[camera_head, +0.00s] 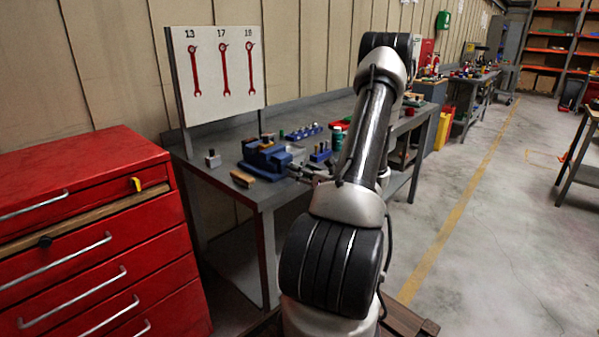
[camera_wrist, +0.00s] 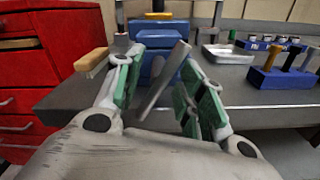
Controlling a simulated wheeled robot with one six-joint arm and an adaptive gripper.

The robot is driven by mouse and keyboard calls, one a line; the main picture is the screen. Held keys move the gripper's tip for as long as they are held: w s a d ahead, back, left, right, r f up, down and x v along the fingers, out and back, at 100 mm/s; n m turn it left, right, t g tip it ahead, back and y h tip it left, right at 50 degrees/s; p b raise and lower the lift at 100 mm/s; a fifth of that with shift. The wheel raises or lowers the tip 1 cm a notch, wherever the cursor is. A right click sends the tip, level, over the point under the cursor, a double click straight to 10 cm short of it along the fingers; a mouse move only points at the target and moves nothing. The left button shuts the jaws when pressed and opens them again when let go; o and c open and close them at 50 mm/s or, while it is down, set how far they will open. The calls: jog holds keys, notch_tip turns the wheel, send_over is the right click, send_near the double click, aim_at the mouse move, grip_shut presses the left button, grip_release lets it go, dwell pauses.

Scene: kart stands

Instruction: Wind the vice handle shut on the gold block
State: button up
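The blue vice (camera_head: 262,155) stands on the workbench near its front left corner. It fills the upper middle of the wrist view (camera_wrist: 155,37). A small gold-brown block (camera_wrist: 158,15) shows at the top of the vice; how tightly the jaws meet it is not clear. The grey handle bar (camera_wrist: 166,78) slants in front of the vice, upper right to lower left. My gripper (camera_wrist: 160,65) is open, its green-padded fingers on either side of the bar. Contact with the bar cannot be told. In the head view my gripper (camera_head: 316,172) is small, at the vice's right side.
A wooden-handled tool (camera_wrist: 91,61) lies left of the vice on the bench (camera_head: 262,192). Blue holders (camera_wrist: 282,78) and a metal tray (camera_wrist: 228,54) stand to the right. A red drawer cabinet (camera_head: 90,230) adjoins the bench at left.

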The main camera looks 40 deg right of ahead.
jog(key=shift+w, duration=0.3)
jog(key=shift+a, duration=0.1)
jog(key=shift+c, duration=0.3)
grip_shut()
jog(key=n, duration=0.3)
jog(key=shift+n, duration=2.1)
